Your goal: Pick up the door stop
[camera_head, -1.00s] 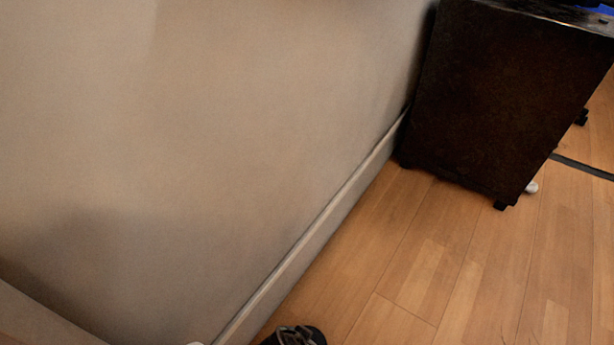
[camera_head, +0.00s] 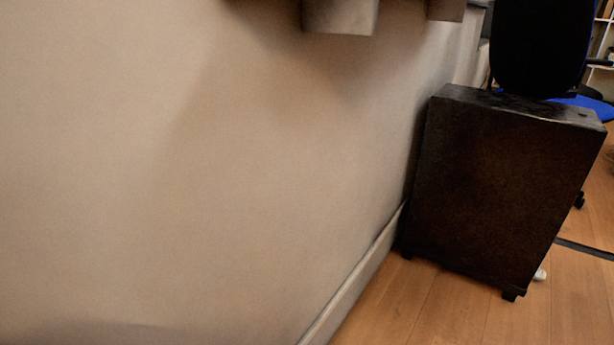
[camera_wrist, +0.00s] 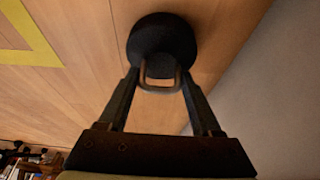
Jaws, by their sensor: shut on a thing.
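The door stop (camera_wrist: 160,40) is a dark, rounded piece with a metal loop handle (camera_wrist: 160,82) on its near side, seen in the wrist view. My gripper (camera_wrist: 160,75) is shut on it, with the fingertips at the loop and the dark body just beyond them. The wooden floor shows behind the door stop. I cannot tell how high it is above the floor. Neither the door stop nor my gripper shows in the head view.
In the head view a dark cabinet (camera_head: 505,190) stands against the wall (camera_head: 200,180), with a black and blue chair (camera_head: 545,45) behind it. Wooden floor (camera_head: 450,315) is bare in front. A yellow floor marking (camera_wrist: 30,40) shows in the wrist view.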

